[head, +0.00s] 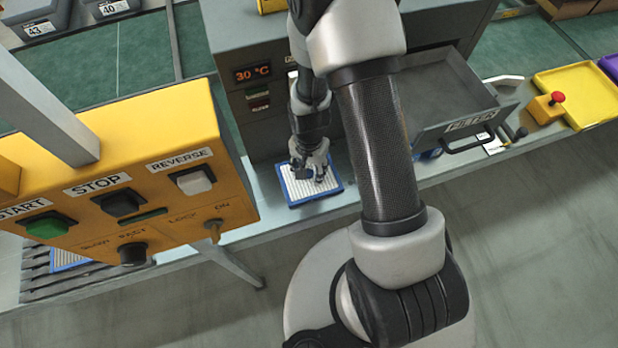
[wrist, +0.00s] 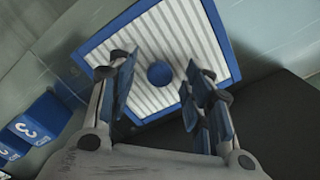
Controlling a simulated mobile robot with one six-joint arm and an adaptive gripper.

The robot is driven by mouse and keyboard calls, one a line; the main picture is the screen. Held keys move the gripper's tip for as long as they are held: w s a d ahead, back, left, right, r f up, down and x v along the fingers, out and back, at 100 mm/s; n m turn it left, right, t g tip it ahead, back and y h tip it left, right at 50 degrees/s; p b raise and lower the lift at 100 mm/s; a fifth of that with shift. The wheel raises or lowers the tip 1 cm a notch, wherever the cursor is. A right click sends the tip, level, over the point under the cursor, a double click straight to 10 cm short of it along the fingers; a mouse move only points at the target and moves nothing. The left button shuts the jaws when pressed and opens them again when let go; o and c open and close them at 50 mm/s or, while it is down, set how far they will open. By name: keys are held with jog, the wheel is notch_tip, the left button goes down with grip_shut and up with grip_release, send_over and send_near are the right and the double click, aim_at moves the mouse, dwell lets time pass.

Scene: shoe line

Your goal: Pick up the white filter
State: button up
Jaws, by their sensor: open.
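The white filter (head: 298,189) is a flat pleated panel with a blue frame. It lies on the grey bench below the machine in the head view. In the wrist view the white filter (wrist: 150,40) shows its pleats and a round blue knob (wrist: 160,74) in the middle. My gripper (head: 318,178) is over the filter and hides part of it. In the wrist view my gripper (wrist: 158,82) is open, with one finger on each side of the knob. I cannot tell whether the fingers touch it.
An open drawer (head: 462,128) labelled FILTER juts out right of my gripper. A yellow control box (head: 120,165) stands at the left. Blue numbered blocks (wrist: 40,120) show in the wrist view.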

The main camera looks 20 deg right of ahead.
jog(key=shift+r, duration=0.1)
jog(key=shift+c, duration=0.3)
grip_shut()
jog(key=shift+r, duration=0.1)
